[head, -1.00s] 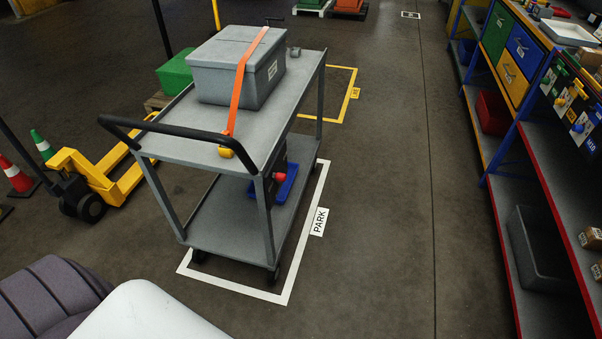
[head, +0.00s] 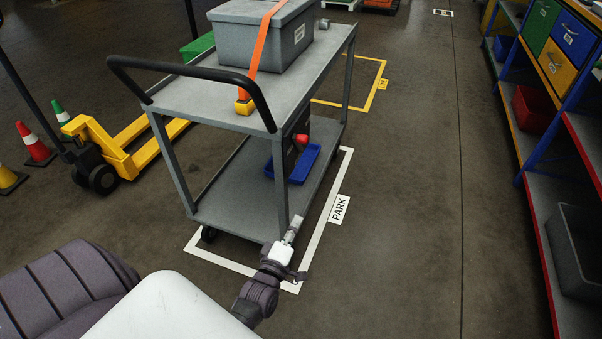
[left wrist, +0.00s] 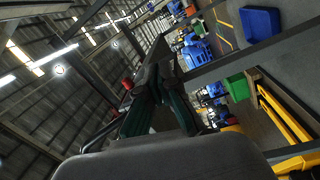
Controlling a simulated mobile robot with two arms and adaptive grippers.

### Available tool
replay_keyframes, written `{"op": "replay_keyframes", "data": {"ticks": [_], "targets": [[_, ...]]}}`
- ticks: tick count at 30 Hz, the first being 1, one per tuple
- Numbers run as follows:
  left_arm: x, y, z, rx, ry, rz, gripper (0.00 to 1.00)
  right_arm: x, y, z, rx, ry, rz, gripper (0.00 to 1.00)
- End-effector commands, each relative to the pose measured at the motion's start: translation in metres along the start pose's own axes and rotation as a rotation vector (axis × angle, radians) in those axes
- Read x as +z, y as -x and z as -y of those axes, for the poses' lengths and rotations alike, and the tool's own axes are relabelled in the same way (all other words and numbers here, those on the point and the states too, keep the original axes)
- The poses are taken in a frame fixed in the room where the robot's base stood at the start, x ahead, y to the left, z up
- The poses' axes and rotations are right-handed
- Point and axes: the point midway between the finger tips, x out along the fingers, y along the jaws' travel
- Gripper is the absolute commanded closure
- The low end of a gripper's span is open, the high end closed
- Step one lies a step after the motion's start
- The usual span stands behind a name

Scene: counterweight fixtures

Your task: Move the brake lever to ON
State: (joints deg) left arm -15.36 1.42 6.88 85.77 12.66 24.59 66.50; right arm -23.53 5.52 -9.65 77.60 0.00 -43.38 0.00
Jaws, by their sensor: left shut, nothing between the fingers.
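The brake lever's red knob (head: 301,139) shows against a dark panel (head: 290,150) at the right side of the grey cart, between its two shelves. The lever's position and any ON mark are too small to read. My left gripper (head: 296,222) is shut and empty, near the cart's front right post, lower in the picture than the knob and apart from it. In the left wrist view, the left gripper's dark fingers (left wrist: 157,80) point up, and a red knob (left wrist: 127,84) shows just left of them. My right gripper is not in view.
The grey cart (head: 230,205) stands within a white PARK outline (head: 318,238). A blue bin (head: 305,165) sits beside the panel. A grey box (head: 262,45) is strapped on top. A yellow pallet jack (head: 120,160) stands left, shelving (head: 545,200) right. The floor between cart and shelving is clear.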

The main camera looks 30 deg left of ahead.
Motion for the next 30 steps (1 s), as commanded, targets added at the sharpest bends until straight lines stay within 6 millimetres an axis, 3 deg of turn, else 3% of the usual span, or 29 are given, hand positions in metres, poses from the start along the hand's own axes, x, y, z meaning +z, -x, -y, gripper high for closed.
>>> {"op": "replay_keyframes", "data": {"ticks": [1, 3, 7, 20, 30], "targets": [[-0.014, -0.006, -0.016, 0.092, 0.084, -0.051, 1.00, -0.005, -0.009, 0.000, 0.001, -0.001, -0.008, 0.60], [-0.032, -0.010, -0.042, 0.183, 0.174, -0.094, 1.00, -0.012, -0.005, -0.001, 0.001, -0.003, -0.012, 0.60], [-0.048, -0.011, -0.067, 0.265, 0.249, -0.124, 1.00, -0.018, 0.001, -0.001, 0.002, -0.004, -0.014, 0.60], [-0.050, -0.018, -0.072, 0.270, 0.254, -0.124, 1.00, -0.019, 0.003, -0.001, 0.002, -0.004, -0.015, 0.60], [-0.059, -0.079, -0.088, 0.272, 0.253, -0.124, 1.00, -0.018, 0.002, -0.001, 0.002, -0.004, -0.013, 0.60]]}}
